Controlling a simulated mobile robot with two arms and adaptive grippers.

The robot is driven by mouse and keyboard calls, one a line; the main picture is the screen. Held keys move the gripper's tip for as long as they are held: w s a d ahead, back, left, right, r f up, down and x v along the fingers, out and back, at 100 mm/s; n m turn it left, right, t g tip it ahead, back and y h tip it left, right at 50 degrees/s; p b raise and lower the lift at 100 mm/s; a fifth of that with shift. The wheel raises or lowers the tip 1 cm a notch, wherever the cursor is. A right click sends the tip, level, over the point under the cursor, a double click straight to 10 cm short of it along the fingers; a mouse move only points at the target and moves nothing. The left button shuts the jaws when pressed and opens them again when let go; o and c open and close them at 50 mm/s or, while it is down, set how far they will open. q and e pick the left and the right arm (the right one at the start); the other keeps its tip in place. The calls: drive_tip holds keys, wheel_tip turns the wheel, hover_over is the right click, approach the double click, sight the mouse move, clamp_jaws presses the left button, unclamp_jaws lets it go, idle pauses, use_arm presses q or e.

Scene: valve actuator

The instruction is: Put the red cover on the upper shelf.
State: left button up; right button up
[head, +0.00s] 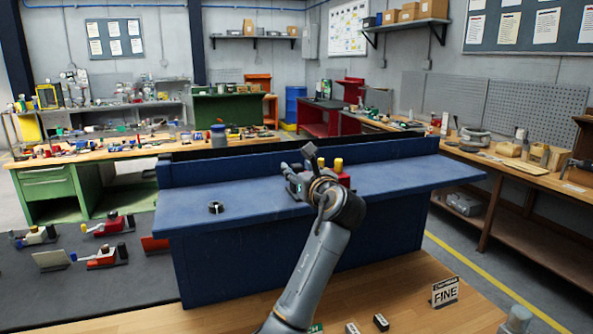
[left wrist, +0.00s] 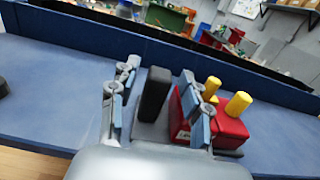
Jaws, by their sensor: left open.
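A red block with two yellow pegs (left wrist: 222,125), which looks like the red cover, sits on the blue bench top (left wrist: 45,100). In the head view its red part (head: 344,180) shows behind my arm. A black upright post (left wrist: 155,94) on a grey base stands left of it. My left gripper (left wrist: 158,85) is open, with a finger on each side of the black post and gaps showing; its right finger overlaps the red block in the picture. In the head view the gripper (head: 312,178) partly hides the unit. Which surface is the upper shelf I cannot tell.
A black ring (head: 216,207) lies on the bench's left part. A raised blue ledge (head: 230,151) runs along the back. A "FINE" sign (head: 445,292) stands on the near wooden table. The bench's right end is clear.

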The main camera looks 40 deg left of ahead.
use_arm(q)
drive_tip(key=b+v, duration=0.2)
drive_tip(key=v, duration=0.8)
drive_tip(key=shift+s+d+b, duration=0.15)
drive_tip(key=shift+d+b, duration=0.1)
drive_tip(key=shift+b, duration=0.15)
drive_tip(key=shift+f, duration=0.1)
